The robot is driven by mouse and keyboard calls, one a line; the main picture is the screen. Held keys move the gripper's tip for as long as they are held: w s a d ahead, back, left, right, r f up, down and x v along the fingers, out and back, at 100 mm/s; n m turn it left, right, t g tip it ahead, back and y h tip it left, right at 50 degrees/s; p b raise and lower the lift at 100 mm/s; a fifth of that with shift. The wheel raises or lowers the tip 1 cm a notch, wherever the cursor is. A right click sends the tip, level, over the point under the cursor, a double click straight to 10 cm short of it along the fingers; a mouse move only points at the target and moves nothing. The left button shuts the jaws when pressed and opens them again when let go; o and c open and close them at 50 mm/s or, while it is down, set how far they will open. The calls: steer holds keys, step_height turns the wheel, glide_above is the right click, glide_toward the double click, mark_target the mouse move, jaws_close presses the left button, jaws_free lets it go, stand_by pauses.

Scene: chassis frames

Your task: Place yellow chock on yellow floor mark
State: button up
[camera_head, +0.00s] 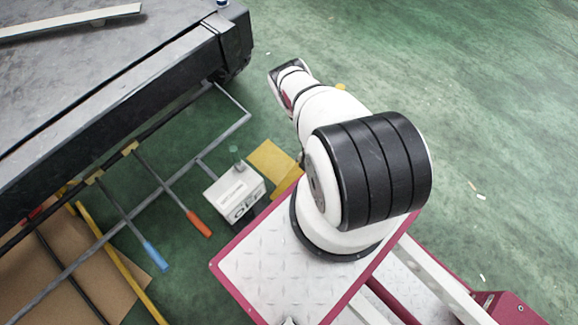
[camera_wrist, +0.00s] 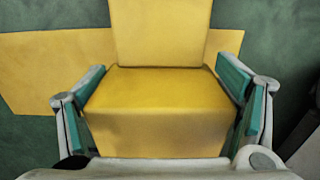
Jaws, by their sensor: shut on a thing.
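The yellow chock (camera_wrist: 158,105) fills the middle of the wrist view, between the teal pads of my gripper (camera_wrist: 161,78). My gripper is shut on it from both sides. The yellow floor mark (camera_wrist: 50,68) shows behind the chock, mostly to its left, with a smaller part to its right. I cannot tell whether the chock touches the floor. My gripper and the chock are not clearly visible there.
A white box marked OFF (camera_head: 235,193) stands beside the mark. A large dark platform (camera_head: 110,90) fills the upper left, with a grey rod frame (camera_head: 215,145) below it. Orange-handled (camera_head: 199,224) and blue-handled (camera_head: 155,256) rods lie at left. Green floor is open at right.

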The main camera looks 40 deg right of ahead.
mark_target(290, 166)
steer(key=w+b, duration=0.1)
steer(key=w, duration=0.1)
steer(key=w+b, duration=0.1)
steer(key=w, duration=0.1)
steer(key=w+a+f+b, duration=0.1)
steer(key=w+b, duration=0.1)
steer(key=shift+w, duration=0.1)
steer(key=shift+w+a+b, duration=0.2)
steer(key=shift+w+b, duration=0.4)
steer(key=shift+w, duration=0.05)
steer(key=shift+w+a+b, duration=0.15)
steer(key=shift+w+b, duration=0.45)
steer(key=shift+w+f+b, duration=0.15)
steer(key=shift+f+b, duration=0.05)
steer(key=shift+b, duration=0.2)
steer(key=shift+f+b, duration=1.2)
steer(key=shift+f, duration=0.3)
steer(key=shift+f, duration=0.1)
steer(key=o, duration=1.9)
steer(key=shift+a, duration=0.1)
step_height(290, 166, up, 12)
steer(key=p, duration=0.8)
